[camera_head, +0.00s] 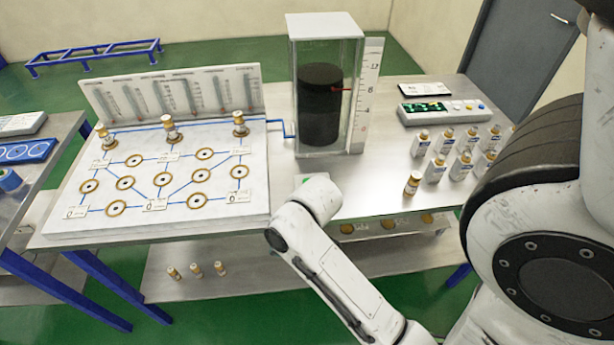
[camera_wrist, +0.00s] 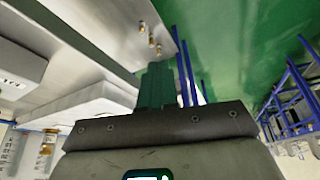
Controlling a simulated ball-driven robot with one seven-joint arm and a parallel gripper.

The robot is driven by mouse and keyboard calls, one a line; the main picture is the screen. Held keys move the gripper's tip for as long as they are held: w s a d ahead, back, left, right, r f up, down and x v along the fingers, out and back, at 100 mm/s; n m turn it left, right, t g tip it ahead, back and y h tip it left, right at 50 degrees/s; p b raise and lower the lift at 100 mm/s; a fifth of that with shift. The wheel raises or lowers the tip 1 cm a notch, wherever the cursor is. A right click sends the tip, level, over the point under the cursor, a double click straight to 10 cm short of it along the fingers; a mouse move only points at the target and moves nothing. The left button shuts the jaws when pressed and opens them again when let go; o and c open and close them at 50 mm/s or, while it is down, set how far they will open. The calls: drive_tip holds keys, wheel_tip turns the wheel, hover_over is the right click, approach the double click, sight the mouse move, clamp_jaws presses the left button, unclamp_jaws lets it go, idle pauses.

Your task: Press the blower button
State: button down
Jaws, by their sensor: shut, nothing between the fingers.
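My gripper (camera_wrist: 158,68) shows in the wrist view, its dark green fingers shut and empty. In the head view the fingers cannot be made out; my white arm reaches up to the front edge of the metal table. A white control box (camera_head: 445,112) with a lit green display and several small buttons stands at the table's right rear, well away from my arm's end. A small green-marked item (camera_head: 302,178) shows just behind my arm, partly hidden by it. No label on either is readable, so I cannot tell which holds the blower button.
A white board (camera_head: 90,225) with gauges and ringed holes fills the table's left. A clear tank (camera_head: 328,140) with a black cylinder stands mid-table, piped to the board. Several small bottles (camera_head: 436,168) stand at right. Small brass-topped pieces stand on the lower shelf (camera_head: 255,262).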

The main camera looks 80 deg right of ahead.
drive_tip(key=s+d+r+n+t+h+p, duration=0.1)
drive_tip(key=d+r+h, duration=0.1)
drive_tip(key=d+r, duration=0.4)
drive_tip(key=d+r+n+t+h+p, duration=0.1)
drive_tip(key=d+r, duration=0.6)
drive_tip(key=d, duration=0.7)
drive_tip(key=shift+s+d+n+t+h, duration=0.2)
drive_tip(key=shift+s+n+t+h, duration=0.25)
drive_tip(key=shift+t, duration=0.35)
wheel_tip(320, 180, down, 8)
drive_tip(key=b, duration=0.6)
drive_tip(key=shift+w+b, duration=0.1)
drive_tip(key=shift+b, duration=0.3)
drive_tip(key=shift+f, duration=0.4)
drive_tip(key=shift+f+b, duration=0.1)
drive_tip(key=shift+b, duration=0.2)
drive_tip(key=shift+f, duration=0.3)
